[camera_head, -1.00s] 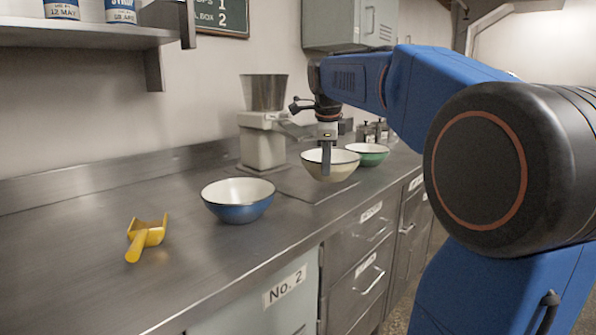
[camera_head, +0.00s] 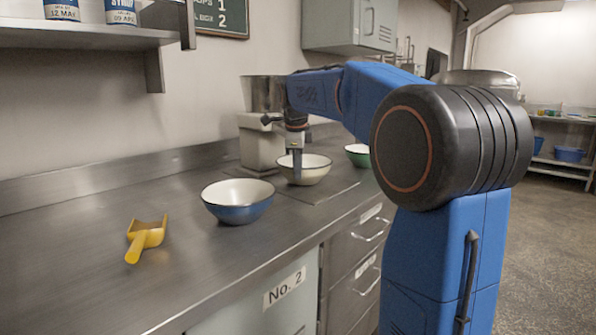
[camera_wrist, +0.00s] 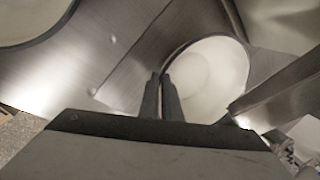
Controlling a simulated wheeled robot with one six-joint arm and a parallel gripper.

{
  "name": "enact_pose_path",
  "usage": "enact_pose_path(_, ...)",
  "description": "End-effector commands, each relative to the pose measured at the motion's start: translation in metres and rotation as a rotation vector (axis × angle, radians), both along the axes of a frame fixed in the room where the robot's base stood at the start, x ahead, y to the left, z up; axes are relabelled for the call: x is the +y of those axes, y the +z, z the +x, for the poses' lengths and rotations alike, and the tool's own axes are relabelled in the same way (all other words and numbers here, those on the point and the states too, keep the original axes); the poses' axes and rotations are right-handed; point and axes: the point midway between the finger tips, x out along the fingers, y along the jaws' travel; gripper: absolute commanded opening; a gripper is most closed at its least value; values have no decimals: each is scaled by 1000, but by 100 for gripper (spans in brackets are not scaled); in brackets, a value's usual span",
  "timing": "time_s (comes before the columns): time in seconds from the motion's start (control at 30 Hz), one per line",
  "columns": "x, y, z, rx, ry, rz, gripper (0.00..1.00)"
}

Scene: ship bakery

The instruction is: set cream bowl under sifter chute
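The cream bowl (camera_head: 313,172) is upright at the sifter's right front, over or on a flat dark plate; I cannot tell if it touches. My gripper (camera_head: 296,172) points down at its near-left rim, its fingers close together on the rim. In the wrist view the fingers (camera_wrist: 160,98) meet the edge of the bowl's pale inside (camera_wrist: 212,75). The sifter (camera_head: 260,145) is a cream stand with a metal hopper (camera_head: 262,93). Its chute is hidden behind my arm in the head view; a sloping metal channel (camera_wrist: 280,85) beside the bowl in the wrist view may be it.
A blue bowl (camera_head: 237,205) stands left of the cream bowl, and a yellow scoop (camera_head: 146,238) lies farther left. A green bowl (camera_head: 358,157) is partly hidden behind my arm. The steel counter (camera_head: 90,220) is clear at left. A shelf (camera_head: 80,36) overhangs the back left.

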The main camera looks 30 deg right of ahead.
Motion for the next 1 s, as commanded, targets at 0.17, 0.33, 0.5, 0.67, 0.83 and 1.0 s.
enact_pose_path(0.17, 0, -1, 0, -2, 0, 0, 0)
enact_pose_path(0.33, 0, -3, 0, -2, 0, 0, 0)
enact_pose_path(0.5, 0, -4, 0, -1, 0, -1, 23)
enact_pose_path(0.67, 0, -4, 0, -1, 0, -1, 23)
enact_pose_path(0.83, 0, 0, 0, -1, 0, 0, 23)
enact_pose_path(1.0, 4, 21, -6, -3, 0, -1, 23)
